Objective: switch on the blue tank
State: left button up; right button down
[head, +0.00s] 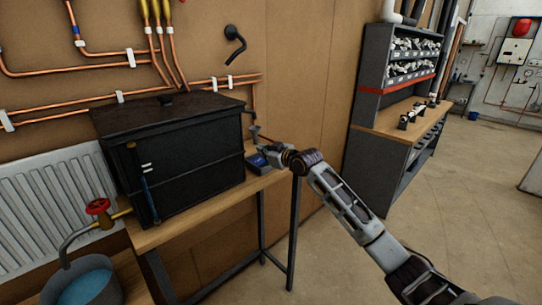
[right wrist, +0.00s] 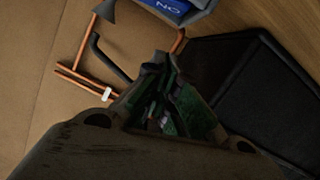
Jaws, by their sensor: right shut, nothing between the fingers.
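A black lidded tank (head: 190,155) stands on the wooden bench, with a blue upright strip (head: 149,196) on its front. A small grey box with a blue face (head: 258,162) sits on the bench just right of the tank. In the right wrist view, its blue label (right wrist: 172,8) reads ON upside down, at the top edge and partly cut off. My right gripper (head: 262,149) is shut and empty, close beside the box. Its fingers (right wrist: 160,62) point towards the box and appear apart from it. My left gripper is not in view.
Copper pipes (head: 90,70) and a black hook-like fitting (head: 235,44) are on the wall. A red-wheeled valve (head: 98,207) and a bucket of blue water (head: 84,285) are at lower left. A grey shelf unit (head: 375,120) stands right; the floor before it is clear.

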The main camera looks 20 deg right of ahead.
jog(key=shift+b+v, duration=0.45)
jog(key=shift+v, duration=1.75)
